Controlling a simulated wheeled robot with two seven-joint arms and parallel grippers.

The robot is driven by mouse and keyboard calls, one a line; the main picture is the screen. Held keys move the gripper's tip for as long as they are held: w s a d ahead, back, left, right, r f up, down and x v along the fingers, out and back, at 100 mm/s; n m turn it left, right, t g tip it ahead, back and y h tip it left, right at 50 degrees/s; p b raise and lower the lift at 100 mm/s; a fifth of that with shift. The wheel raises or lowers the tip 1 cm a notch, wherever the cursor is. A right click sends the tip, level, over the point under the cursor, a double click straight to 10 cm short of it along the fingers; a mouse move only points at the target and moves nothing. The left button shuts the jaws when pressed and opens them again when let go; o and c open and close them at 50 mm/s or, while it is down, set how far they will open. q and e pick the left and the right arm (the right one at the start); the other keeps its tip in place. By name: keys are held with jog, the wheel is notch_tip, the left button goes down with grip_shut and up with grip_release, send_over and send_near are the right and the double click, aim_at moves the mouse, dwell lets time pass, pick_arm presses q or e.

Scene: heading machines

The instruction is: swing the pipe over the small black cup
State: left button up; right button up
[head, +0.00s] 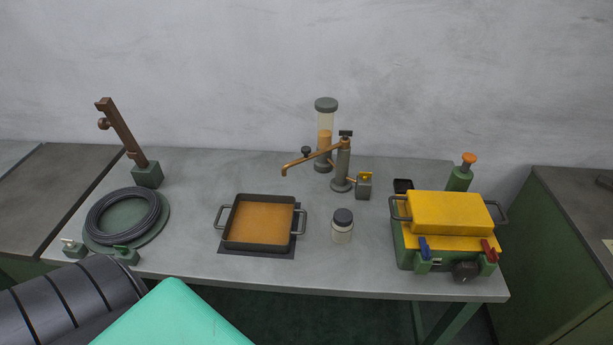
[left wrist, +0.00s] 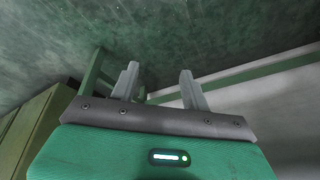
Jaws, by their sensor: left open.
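The pipe (head: 315,157) is a copper-coloured spout on a grey upright post (head: 342,165) at the back middle of the bench. Its bent tip points left, over bare bench top behind the pan. The small black cup (head: 403,186) appears to be the dark square-topped piece right of the post, partly hidden behind the yellow-topped machine. My left arm enters the head view at bottom left, its gripper fingers out of that view. In the left wrist view my left gripper (left wrist: 158,82) is open and empty, away from the pipe and cup. My right gripper is not in view.
A black pan (head: 229,222) with orange contents lies in front of the pipe. A dark-lidded jar (head: 342,227), a clear cylinder (head: 325,120), a yellow-topped green machine (head: 450,212) and a cable coil (head: 92,224) share the bench. Bare bench lies between coil and pan.

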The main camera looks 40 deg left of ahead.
aim_at(305, 151)
pick_arm(q)
jog(key=w+a+r+n+t+b, duration=0.1)
jog(key=w+r, duration=0.2)
jog(key=r, duration=0.7)
jog(key=w+a+r+t+y, duration=0.1)
jog(key=w+r, duration=0.2)
jog(key=r, duration=0.6)
jog(key=w+a+r+n+t+b, duration=0.1)
jog(key=w+r, duration=0.2)
jog(key=r, duration=0.7)
jog(key=w+a+r+n+t+y, duration=0.25)
jog(key=w+a+r+t, duration=0.25)
jog(key=w+a+r, duration=0.35)
jog(key=w+a+r+n+t+y, duration=0.2)
jog(key=w+a+r+t+y, duration=0.3)
jog(key=w+r, duration=0.6)
jog(key=shift+h, duration=0.55)
jog(key=p+x, duration=0.1)
jog(key=x, duration=0.2)
jog(key=p+x, duration=0.1)
jog(key=x, duration=0.3)
jog(key=a+p+x, duration=0.1)
jog(key=x, duration=0.3)
jog(key=shift+s+a+r, duration=0.1)
jog(key=shift+a+r, duration=0.05)
jog(key=shift+r, duration=0.1)
jog(key=shift+w+a+f+p, duration=0.1)
jog(key=shift+w+a+p, duration=0.2)
jog(key=shift+w, duration=0.3)
grip_shut()
